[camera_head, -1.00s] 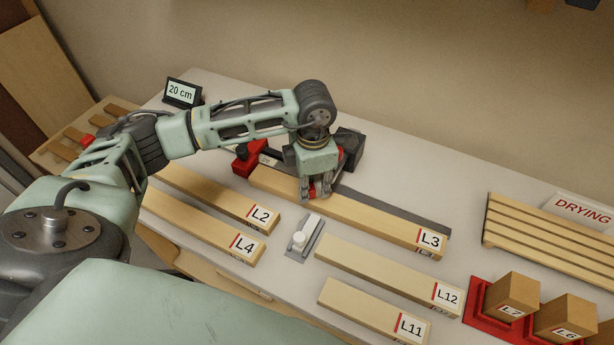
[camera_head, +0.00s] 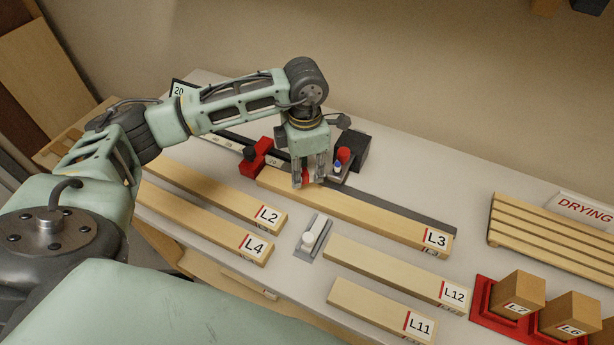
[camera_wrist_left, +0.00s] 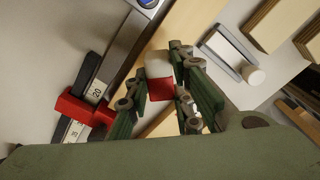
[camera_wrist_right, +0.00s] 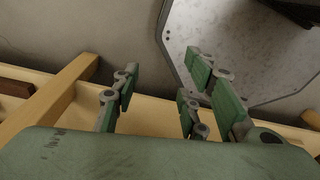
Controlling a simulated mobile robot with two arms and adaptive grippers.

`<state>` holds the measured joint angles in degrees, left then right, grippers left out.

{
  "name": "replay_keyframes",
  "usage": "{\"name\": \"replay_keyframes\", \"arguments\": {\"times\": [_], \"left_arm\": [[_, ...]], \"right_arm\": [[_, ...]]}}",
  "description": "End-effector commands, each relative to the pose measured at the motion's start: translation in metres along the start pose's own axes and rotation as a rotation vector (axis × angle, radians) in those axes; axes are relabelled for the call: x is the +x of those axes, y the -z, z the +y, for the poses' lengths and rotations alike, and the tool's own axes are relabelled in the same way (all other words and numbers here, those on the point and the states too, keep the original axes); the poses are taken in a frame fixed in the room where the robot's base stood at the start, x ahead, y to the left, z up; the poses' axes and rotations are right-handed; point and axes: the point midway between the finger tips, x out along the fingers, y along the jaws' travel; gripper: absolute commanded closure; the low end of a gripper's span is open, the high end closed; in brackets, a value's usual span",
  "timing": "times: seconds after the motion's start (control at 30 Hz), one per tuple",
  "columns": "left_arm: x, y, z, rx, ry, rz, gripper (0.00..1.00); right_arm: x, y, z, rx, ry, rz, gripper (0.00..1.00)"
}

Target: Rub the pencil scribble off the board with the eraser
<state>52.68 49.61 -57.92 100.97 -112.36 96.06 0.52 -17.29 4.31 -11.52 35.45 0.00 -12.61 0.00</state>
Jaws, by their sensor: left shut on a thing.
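My left gripper (camera_head: 307,182) is shut on a red-and-white block, the eraser (camera_wrist_left: 160,82), which also shows as a bit of red between the fingers in the head view (camera_head: 306,176). The gripper is over the left part of the pale board L3 (camera_head: 365,214). I cannot tell whether the eraser touches the wood. No pencil scribble can be made out; the gripper covers part of the board. My right gripper (camera_wrist_right: 160,78) shows only in its own wrist view, open and empty.
A red stop (camera_head: 257,156) sits on the dark rule at L3's left end. A black box (camera_head: 353,150) stands behind the board. Boards L2 (camera_head: 225,194), L4 (camera_head: 210,220), L12 (camera_head: 395,270) and L11 (camera_head: 375,307) lie in front. A grey clamp-like fixture (camera_head: 313,236) sits between them.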

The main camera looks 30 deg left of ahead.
Motion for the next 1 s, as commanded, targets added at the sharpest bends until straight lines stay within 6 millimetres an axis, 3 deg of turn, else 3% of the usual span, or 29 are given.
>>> {"name": "replay_keyframes", "arguments": {"times": [0.4, 1.0], "left_arm": [[-0.038, 0.005, 0.013, -0.007, -0.001, 0.0, 1.0], [-0.04, 0.006, 0.014, -0.008, 0.0, 0.0, 1.0]], "right_arm": [[-0.018, 0.001, 0.012, -0.003, -0.013, -0.001, 0.6], [-0.018, 0.006, -0.003, 0.002, 0.004, 0.006, 0.6]]}}
